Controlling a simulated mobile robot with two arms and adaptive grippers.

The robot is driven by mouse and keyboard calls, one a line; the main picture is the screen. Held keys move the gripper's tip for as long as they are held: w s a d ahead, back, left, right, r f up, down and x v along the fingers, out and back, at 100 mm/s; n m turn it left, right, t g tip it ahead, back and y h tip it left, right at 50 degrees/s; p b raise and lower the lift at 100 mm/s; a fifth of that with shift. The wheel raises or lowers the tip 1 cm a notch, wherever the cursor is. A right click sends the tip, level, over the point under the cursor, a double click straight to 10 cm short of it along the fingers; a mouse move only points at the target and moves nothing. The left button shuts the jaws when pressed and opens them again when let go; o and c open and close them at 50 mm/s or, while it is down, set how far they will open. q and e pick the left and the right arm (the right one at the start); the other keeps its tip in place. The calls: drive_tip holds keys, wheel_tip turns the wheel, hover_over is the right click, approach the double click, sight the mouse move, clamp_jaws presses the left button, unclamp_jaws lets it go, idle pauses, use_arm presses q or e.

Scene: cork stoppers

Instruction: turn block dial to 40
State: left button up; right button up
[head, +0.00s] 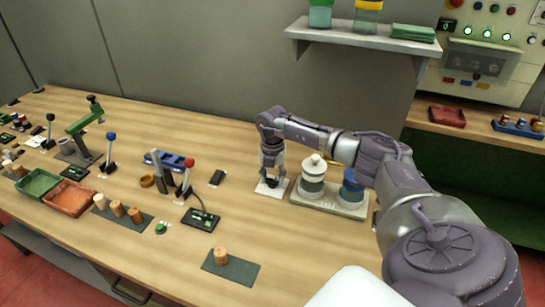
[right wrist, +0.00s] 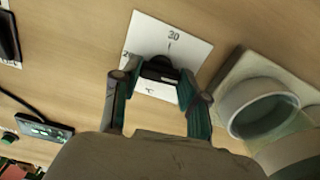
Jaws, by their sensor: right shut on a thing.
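The block dial is a black knob (right wrist: 160,70) on a white square card (right wrist: 187,36), which also shows on the bench in the head view (head: 263,189). The card reads 30 with a tick at its top in the right wrist view; another number at its left is partly hidden, and °C shows below the knob. I cannot tell where the knob points. My right gripper (head: 271,181) reaches down over the card, shut on the knob, with one finger on each side in the right wrist view (right wrist: 159,82). My left gripper is not in view.
Right of the dial, a pale base (head: 328,205) carries a white-topped pot (head: 313,178) and a blue-topped one (head: 352,187), close to my gripper. Left are a red-knobbed lever (head: 187,178), a small black display (head: 201,219) and a cork on a mat (head: 231,270).

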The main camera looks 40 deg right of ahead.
sight(273, 179)
drive_tip(key=shift+w+r+m, duration=0.1)
drive_tip(key=shift+r+m, duration=0.05)
drive_tip(key=shift+m, duration=0.55)
drive_tip(key=shift+d, duration=0.1)
drive_tip(key=o, duration=1.1)
drive_tip(key=shift+o, duration=0.2)
drive_tip(key=shift+r, duration=0.15)
wheel_tip(273, 179, up, 12)
drive_tip(key=shift+f, duration=0.2)
drive_tip(key=shift+f, duration=0.1)
